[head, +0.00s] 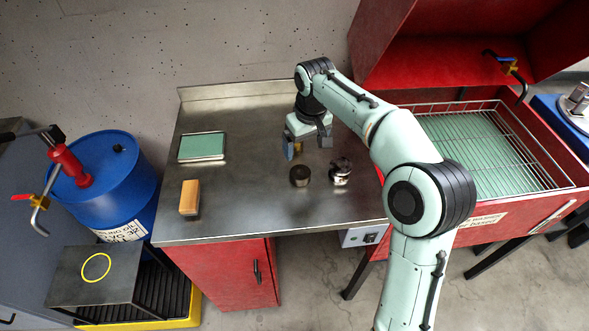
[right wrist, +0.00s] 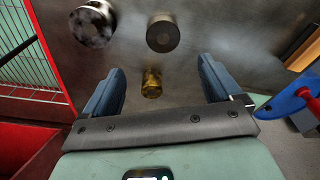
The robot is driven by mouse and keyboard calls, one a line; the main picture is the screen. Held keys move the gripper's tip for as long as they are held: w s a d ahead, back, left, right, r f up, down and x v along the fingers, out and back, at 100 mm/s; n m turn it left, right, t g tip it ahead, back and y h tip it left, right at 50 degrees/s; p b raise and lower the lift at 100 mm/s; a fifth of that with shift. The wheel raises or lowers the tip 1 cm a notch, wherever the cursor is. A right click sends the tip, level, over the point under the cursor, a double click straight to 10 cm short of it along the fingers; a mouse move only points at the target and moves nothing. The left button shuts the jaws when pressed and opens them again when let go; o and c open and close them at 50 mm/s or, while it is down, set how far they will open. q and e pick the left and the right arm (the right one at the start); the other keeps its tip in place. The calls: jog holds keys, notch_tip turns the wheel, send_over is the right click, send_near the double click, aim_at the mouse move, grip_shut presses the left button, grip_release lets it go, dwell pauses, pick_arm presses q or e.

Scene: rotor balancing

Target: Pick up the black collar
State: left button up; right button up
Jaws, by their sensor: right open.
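The black collar (head: 300,176) is a short dark cylinder standing on the metal bench top. In the right wrist view the collar (right wrist: 162,33) shows a round hole in its top face and lies beyond the fingertips. My right gripper (head: 306,144) is over the bench, just behind the collar and apart from it. In its wrist view the right gripper (right wrist: 161,72) has its two blue fingers spread wide, with nothing held. A small brass piece (right wrist: 151,83) shows between the fingers, nearer than the collar. My left gripper is not in view.
A shiny metal part (head: 340,171) stands close to the right of the collar. A green-topped tray (head: 202,147) and an orange-brown block (head: 190,197) lie on the left of the bench (head: 245,205). A red parts washer (head: 500,215) adjoins on the right. The front middle of the bench is clear.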

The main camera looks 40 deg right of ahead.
send_over(300, 172)
jog(key=s, duration=0.1)
jog(key=f, duration=0.5)
jog(key=shift+s+d+b, duration=0.15)
jog(key=shift+d+b, duration=0.15)
jog(key=shift+b, duration=0.05)
jog(key=shift+w+f, duration=0.2)
jog(key=shift+f, duration=0.4)
jog(key=f, duration=0.5)
jog(key=shift+w+a, duration=0.3)
jog(key=c, duration=1.5)
jog(key=shift+c, duration=0.2)
jog(key=shift+r, duration=0.2)
